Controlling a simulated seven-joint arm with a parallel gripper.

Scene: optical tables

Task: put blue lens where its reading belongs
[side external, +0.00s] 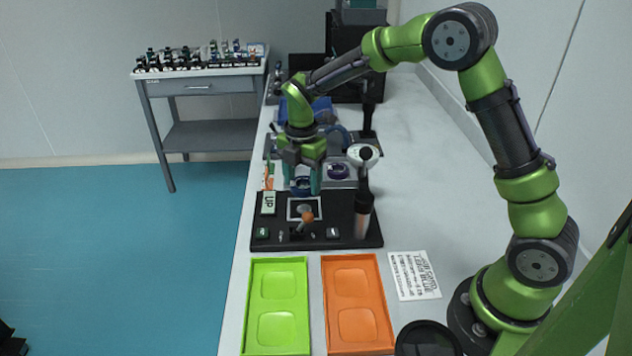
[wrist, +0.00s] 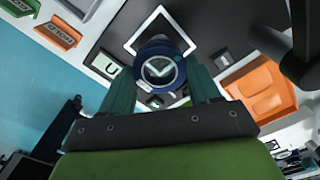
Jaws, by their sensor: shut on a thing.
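The blue lens (wrist: 160,72) is a dark blue ring around clear glass, seen between my fingertips in the wrist view. My gripper (side external: 302,184) is shut on it and points down above the back part of a black instrument base (side external: 338,210). A white-edged square (side external: 300,209) lies on the base, just in front of the lens in the side view; it also shows behind the lens in the wrist view (wrist: 136,44). A green tray (side external: 251,310) and an orange tray (side external: 387,327) lie side by side in front of the base, both empty.
An orange-knobbed lever (side external: 307,217) is at the front. A printed sheet (side external: 415,275) lies right of the trays.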

